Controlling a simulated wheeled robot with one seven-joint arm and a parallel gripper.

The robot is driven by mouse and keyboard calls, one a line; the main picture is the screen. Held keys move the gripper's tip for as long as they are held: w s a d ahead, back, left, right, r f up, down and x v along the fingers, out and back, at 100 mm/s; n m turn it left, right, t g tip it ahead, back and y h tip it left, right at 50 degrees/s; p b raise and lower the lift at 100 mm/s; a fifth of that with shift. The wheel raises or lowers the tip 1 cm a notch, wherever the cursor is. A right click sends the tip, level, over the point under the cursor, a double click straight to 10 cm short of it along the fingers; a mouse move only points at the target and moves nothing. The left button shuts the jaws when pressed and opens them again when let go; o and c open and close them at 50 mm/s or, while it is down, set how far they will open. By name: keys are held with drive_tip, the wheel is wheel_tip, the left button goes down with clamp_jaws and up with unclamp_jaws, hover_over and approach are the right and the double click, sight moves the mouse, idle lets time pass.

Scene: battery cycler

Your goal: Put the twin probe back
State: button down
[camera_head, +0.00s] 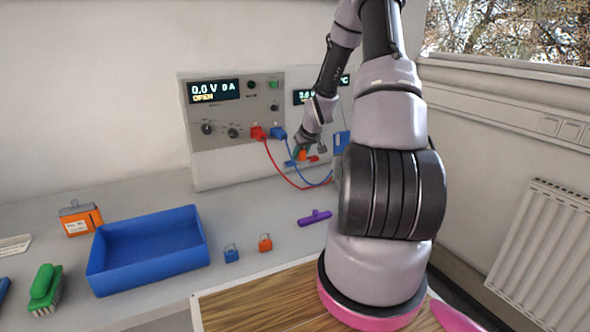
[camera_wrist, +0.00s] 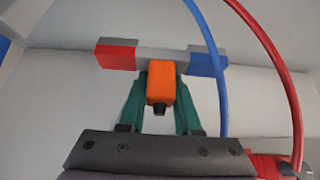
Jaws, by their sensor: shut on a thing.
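The twin probe has an orange body (camera_wrist: 161,82) and a grey crossbar with a red end (camera_wrist: 117,55) and a blue end (camera_wrist: 207,62). It is between the green fingers of my gripper (camera_wrist: 158,98), which is shut on the orange body. In the head view, my gripper (camera_head: 303,151) holds the probe low in front of the cycler's panel, with the orange body partly showing. Whether the probe touches anything there cannot be told. A blue block (camera_head: 341,142) stands just right of my gripper, partly hidden by my arm.
The grey cycler (camera_head: 225,160) stands against the wall. A red cable (camera_head: 279,171) and a blue cable (camera_head: 325,181) loop near my gripper. A purple tool (camera_head: 315,217), small blue padlock (camera_head: 231,254), orange padlock (camera_head: 265,243) and blue tray (camera_head: 150,268) lie on the bench.

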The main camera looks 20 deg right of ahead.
drive_tip(key=w+f, duration=0.2)
drive_tip(key=w, duration=0.1)
drive_tip(key=shift+w+f, duration=0.25)
wheel_tip(320, 180, down, 4)
drive_tip(key=shift+a+f, duration=0.1)
drive_tip(key=shift+f, duration=0.05)
drive_tip(key=shift+w+f, duration=0.15)
drive_tip(key=shift+w, duration=0.05)
drive_tip(key=c, duration=0.6)
unclamp_jaws()
